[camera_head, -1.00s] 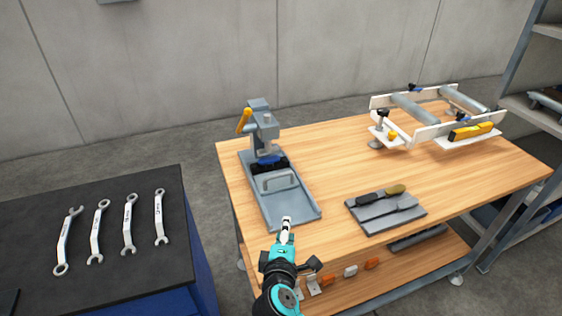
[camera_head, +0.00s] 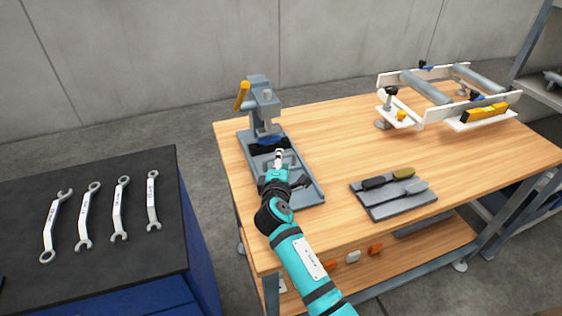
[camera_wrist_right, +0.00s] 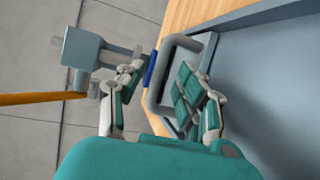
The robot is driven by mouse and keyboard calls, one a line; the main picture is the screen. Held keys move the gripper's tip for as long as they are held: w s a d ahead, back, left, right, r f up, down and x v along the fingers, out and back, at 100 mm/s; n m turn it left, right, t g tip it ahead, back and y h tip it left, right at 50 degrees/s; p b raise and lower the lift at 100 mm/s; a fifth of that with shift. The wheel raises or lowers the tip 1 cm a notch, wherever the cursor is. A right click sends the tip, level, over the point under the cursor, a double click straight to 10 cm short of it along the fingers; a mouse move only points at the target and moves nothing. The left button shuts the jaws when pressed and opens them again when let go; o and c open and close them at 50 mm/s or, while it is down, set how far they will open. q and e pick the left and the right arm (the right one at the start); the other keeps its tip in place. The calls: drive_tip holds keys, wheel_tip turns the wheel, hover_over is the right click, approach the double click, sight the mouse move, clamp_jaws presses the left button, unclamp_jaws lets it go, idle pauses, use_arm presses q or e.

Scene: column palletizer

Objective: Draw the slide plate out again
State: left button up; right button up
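The slide plate (camera_wrist_right: 203,48) is a small grey plate with a looped grey handle (camera_wrist_right: 153,95). It lies in the long grey tray (camera_head: 308,190) at the foot of the press (camera_head: 262,100), close to the press's blue and black parts. My right gripper (camera_head: 279,154) is over the plate and partly hides the handle in the head view. In the right wrist view, the right gripper (camera_wrist_right: 158,85) has its fingers apart, with the handle bar showing between them. Contact with the bar cannot be told. My left gripper is in neither view.
A yellow-gripped lever (camera_head: 242,96) sticks out from the press. A roller frame (camera_head: 440,95) stands at the back right. Wrenches lie on the black bench (camera_head: 100,240).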

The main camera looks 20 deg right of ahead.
drive_tip(key=x, duration=0.2)
drive_tip(key=shift+w+d+f+b, duration=0.1)
drive_tip(key=shift+w+f+b, duration=0.15)
drive_tip(key=shift+b, duration=0.15)
drive_tip(key=shift+w+d, duration=0.1)
drive_tip(key=shift+w, duration=0.2)
drive_tip(key=shift+r, duration=0.1)
drive_tip(key=c, duration=0.7)
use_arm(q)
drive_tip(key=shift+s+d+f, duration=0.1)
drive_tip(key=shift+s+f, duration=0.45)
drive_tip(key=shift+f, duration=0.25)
use_arm(e)
clamp_jaws()
